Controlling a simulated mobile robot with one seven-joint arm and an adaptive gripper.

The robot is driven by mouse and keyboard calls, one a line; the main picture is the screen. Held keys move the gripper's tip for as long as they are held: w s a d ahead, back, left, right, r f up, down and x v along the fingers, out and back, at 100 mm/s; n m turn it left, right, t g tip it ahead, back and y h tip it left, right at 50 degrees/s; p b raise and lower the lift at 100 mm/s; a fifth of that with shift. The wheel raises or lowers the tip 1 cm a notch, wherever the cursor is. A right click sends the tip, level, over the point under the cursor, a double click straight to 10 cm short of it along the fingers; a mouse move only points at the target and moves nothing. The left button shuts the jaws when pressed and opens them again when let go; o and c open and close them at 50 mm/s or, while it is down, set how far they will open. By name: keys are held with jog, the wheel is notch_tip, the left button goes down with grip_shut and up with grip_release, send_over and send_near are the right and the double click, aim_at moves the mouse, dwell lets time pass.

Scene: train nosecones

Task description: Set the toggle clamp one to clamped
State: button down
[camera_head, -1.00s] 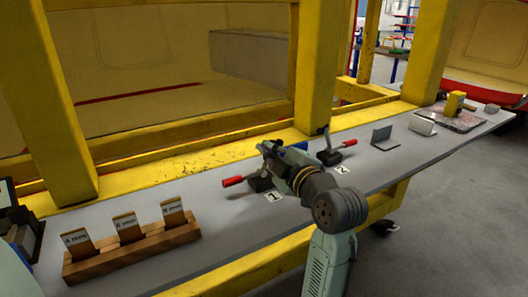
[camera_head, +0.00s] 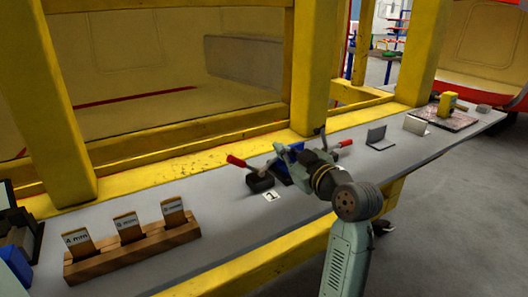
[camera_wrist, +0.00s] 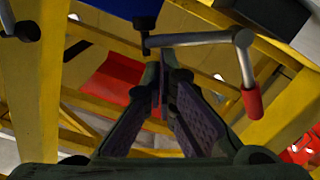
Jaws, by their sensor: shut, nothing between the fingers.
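Toggle clamp one (camera_head: 260,182) stands on the grey bench behind the "1" label, on a dark base. Its red handle (camera_head: 236,161) points left and tilts upward. My gripper (camera_head: 290,168) is to the right of this clamp, close to its metal arm; I cannot tell whether they touch. In the wrist view my gripper (camera_wrist: 162,70) has its fingers together with nothing between them. A grey lever with a red handle (camera_wrist: 252,103) lies just beyond and to the right of the fingertips there.
A blue piece (camera_head: 290,153) is behind my gripper. A second clamp's red handle (camera_head: 345,144) shows to the right, its base hidden by my arm. A wooden card rack (camera_head: 130,250) is at front left. Yellow posts (camera_head: 310,70) rise behind the bench.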

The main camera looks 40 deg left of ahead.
jog(key=shift+w+d+f+b, duration=0.15)
jog(key=shift+w+f+b, duration=0.15)
jog(key=shift+w+f, duration=0.1)
dwell(0.3)
